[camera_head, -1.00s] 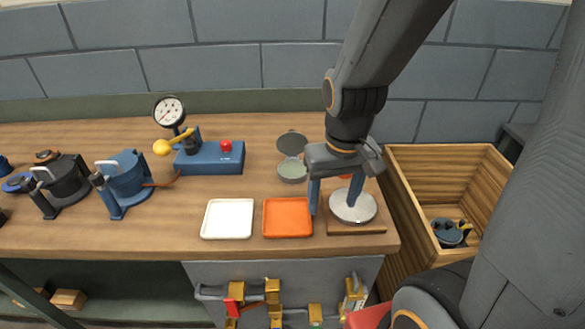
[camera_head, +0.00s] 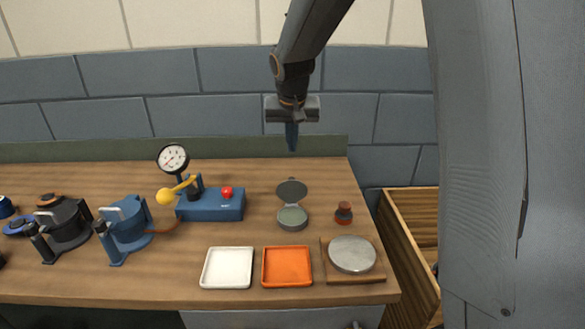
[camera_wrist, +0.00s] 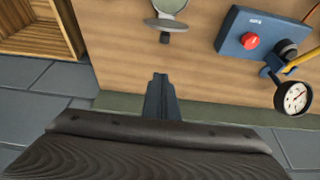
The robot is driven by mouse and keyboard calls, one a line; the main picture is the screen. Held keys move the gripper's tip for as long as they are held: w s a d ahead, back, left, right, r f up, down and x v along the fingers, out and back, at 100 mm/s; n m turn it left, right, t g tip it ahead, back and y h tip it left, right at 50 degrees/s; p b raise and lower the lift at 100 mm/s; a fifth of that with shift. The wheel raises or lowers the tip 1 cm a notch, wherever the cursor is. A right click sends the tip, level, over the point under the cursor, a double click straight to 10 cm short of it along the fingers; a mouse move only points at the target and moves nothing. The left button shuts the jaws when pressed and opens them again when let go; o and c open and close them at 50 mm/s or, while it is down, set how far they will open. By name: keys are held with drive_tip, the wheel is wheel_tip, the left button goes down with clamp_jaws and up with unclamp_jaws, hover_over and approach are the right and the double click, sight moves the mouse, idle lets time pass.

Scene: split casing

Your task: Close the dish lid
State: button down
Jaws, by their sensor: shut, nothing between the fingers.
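The dish (camera_head: 292,217) is a small round grey-green dish on the bench, right of the blue gauge box. Its dark grey lid (camera_head: 292,190) stands open, tilted up at the back of the dish. In the wrist view the lid (camera_wrist: 166,24) shows at the top edge, with part of the dish (camera_wrist: 172,5) beyond it. My gripper (camera_head: 292,146) is shut and empty, pointing down above and behind the lid, near the back edge of the bench. Its shut fingers (camera_wrist: 160,82) also show in the wrist view, apart from the lid.
A blue box (camera_head: 212,205) with a red button and a gauge (camera_head: 173,158) stands left of the dish. A small red-and-dark piece (camera_head: 344,213) stands to the right. White (camera_head: 227,284) and orange (camera_head: 287,283) trays and a round metal plate (camera_head: 352,254) lie in front.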

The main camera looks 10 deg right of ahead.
sight(292, 189)
wheel_tip(292, 189, down, 9)
drive_tip(key=p, duration=0.4)
drive_tip(key=shift+f+p, duration=0.15)
drive_tip(key=shift+p, duration=0.15)
drive_tip(key=shift+b, duration=0.65)
